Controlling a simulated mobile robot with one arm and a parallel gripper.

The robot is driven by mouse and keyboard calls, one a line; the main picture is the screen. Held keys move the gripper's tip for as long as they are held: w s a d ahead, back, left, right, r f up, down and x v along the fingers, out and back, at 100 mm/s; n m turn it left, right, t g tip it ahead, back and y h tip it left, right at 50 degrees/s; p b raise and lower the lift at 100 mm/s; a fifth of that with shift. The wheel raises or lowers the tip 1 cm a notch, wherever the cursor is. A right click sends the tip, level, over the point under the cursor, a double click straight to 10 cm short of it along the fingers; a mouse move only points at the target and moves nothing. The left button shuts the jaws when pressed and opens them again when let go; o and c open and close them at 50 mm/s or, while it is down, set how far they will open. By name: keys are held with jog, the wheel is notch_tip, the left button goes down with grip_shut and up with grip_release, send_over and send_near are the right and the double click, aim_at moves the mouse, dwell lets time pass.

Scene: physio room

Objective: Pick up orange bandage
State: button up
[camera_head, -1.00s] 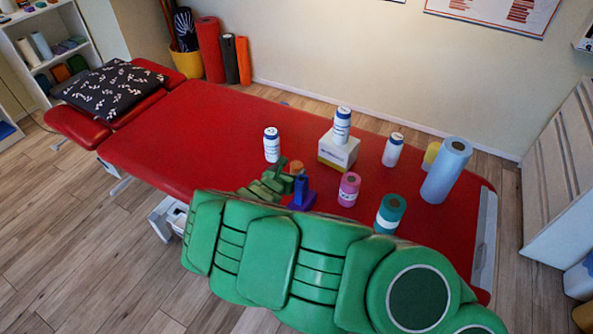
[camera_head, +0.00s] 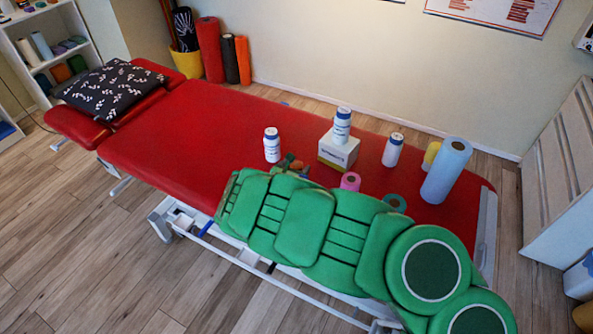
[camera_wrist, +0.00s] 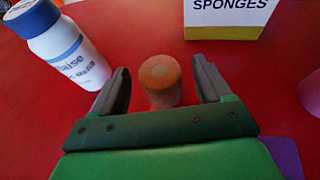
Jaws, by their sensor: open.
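The orange bandage (camera_wrist: 160,82) is a small roll standing upright on the red treatment table (camera_head: 200,130). In the wrist view it sits between the two open fingers of my gripper (camera_wrist: 162,88), with a gap on each side. In the head view only a bit of the orange bandage (camera_head: 296,165) shows behind my green arm, and my gripper (camera_head: 288,163) is mostly hidden there.
A white bottle (camera_wrist: 62,42) stands left of my gripper. Pink (camera_head: 350,181) and teal (camera_head: 395,202) rolls, another bottle (camera_head: 392,150) and a blue roll (camera_head: 446,172) stand to the right.

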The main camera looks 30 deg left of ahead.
jog(key=shift+x, duration=1.1)
jog(key=shift+c, duration=0.2)
jog(key=c, duration=1)
jog(key=shift+r, duration=0.15)
